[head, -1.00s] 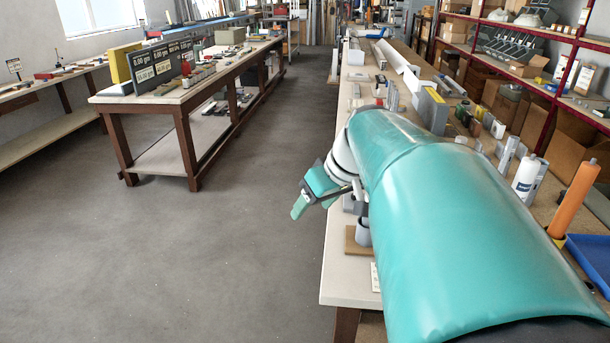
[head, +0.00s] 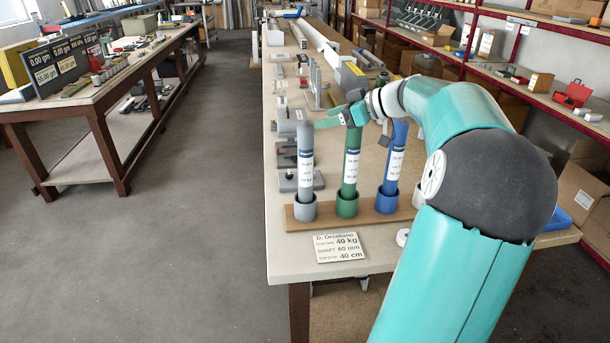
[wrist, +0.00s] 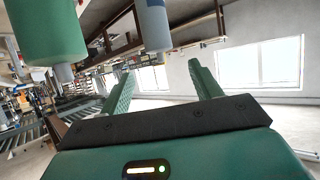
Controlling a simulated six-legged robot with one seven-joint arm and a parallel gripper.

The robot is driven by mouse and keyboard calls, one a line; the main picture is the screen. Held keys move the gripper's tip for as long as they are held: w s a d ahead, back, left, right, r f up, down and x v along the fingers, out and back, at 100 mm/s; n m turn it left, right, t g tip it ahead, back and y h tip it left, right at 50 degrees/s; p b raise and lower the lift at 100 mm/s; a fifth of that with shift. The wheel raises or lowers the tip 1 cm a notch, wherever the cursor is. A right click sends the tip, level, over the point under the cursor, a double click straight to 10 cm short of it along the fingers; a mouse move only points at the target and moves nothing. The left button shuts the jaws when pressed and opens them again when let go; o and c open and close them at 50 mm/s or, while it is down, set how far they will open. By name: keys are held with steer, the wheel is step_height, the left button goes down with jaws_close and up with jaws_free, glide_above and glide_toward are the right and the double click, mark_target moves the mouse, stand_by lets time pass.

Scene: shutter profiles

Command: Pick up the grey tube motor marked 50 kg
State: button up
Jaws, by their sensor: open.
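The grey tube motor (head: 305,157) stands upright in a grey cup at the left end of a wooden base; its label is too small to read surely. A green tube (head: 351,158) and a blue tube (head: 394,160) stand to its right in the same row. My gripper (head: 328,121) is near the tops of the grey and green tubes, fingers pointing left. In the wrist view my open gripper (wrist: 160,82) has nothing between its fingers. The grey tube (wrist: 155,24) shows above the finger gap, and the green tube (wrist: 45,32) at upper left.
Grey metal parts (head: 288,121) lie behind the tubes. Shelves with boxes line the right. The floor (head: 190,250) left of the bench is clear.

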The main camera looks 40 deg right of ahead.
mark_target(300, 125)
steer(key=x, duration=0.9)
steer(key=shift+w+a+f, duration=0.1)
steer(key=shift+w+a, duration=0.05)
steer(key=shift+w, duration=0.15)
jaws_close()
